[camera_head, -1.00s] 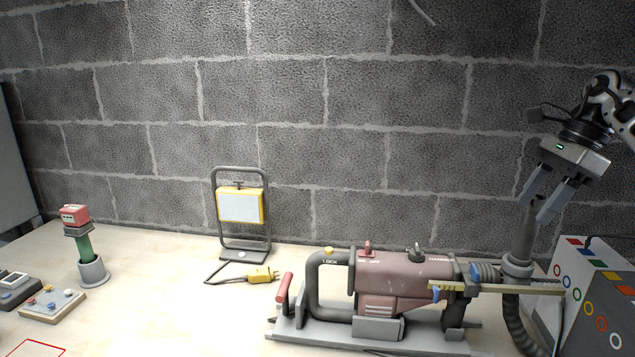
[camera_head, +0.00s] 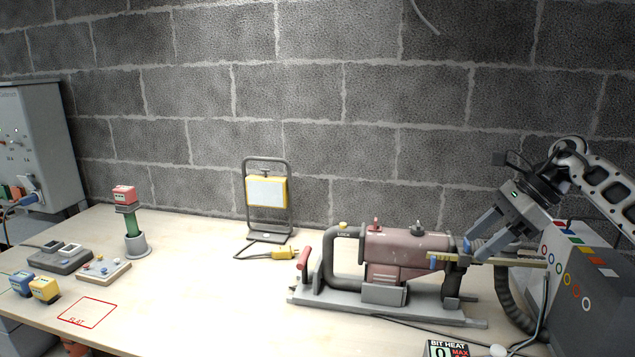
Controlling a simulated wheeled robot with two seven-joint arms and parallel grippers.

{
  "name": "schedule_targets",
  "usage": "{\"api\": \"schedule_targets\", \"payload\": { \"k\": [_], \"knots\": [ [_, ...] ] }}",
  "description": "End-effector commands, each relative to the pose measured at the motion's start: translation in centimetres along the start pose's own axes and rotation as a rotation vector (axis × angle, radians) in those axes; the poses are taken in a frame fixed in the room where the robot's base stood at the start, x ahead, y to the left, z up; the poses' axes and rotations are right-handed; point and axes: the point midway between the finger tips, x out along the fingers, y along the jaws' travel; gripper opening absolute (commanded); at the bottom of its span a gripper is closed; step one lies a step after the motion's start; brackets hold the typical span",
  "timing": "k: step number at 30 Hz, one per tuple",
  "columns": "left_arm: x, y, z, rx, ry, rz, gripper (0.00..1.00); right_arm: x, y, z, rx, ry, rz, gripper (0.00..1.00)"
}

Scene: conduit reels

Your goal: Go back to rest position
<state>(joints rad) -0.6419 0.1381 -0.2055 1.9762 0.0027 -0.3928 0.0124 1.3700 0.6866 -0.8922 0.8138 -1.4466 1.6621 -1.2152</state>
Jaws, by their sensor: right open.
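My right gripper (camera_head: 482,250) comes in from the right and points down and to the left. Its two fingers are apart, and nothing shows held between them. The fingertips are at the right end of the dark red machine (camera_head: 408,256), close to the yellow bar and the blue part there. I cannot tell whether they touch. My left gripper is not in view.
A grey box with coloured marks (camera_head: 585,285) stands at the right under my right arm. A work lamp (camera_head: 267,192), a green-and-red tool in a grey holder (camera_head: 136,243) and a red outlined square (camera_head: 88,313) are further left. The table middle is clear.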

Motion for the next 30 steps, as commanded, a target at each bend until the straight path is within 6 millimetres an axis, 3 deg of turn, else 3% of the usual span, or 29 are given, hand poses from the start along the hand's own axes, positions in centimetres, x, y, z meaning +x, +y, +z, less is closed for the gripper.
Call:
{"api": "schedule_targets", "payload": {
  "k": [1, 5, 9, 12, 15, 17, 20, 26, 27, 30],
  "knots": [
    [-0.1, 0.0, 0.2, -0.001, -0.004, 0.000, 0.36, 2.4, 0.3, 0.6, 0.013, -0.044, 0.017, 0.55],
    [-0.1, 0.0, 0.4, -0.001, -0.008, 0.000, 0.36, 9.1, 1.7, 3.2, 0.096, -0.222, 0.057, 0.55],
    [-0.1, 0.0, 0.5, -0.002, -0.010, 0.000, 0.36, 17.5, 5.7, 7.3, 0.349, -0.546, 0.158, 0.55],
    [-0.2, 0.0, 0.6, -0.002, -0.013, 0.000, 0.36, 21.2, 8.5, 9.3, 0.627, -0.782, 0.246, 0.55],
    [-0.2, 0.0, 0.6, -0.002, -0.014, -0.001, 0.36, 23.4, 10.8, 9.7, 0.965, -0.996, 0.343, 0.55],
    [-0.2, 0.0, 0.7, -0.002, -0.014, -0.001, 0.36, 24.4, 11.8, 9.1, 1.194, -1.110, 0.400, 0.55],
    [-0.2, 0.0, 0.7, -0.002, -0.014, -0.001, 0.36, 25.7, 13.5, 6.5, 1.608, -1.273, 0.487, 0.55],
    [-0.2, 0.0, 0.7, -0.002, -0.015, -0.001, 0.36, 29.0, 19.1, -3.1, 2.520, -1.490, 0.600, 0.55],
    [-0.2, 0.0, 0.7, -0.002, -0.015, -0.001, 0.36, 29.7, 20.8, -5.2, -2.680, 1.504, -0.603, 0.55],
    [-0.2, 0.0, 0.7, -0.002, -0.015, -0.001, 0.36, 30.9, 25.1, -9.5, -2.455, 1.233, -0.478, 0.55]
  ]
}}
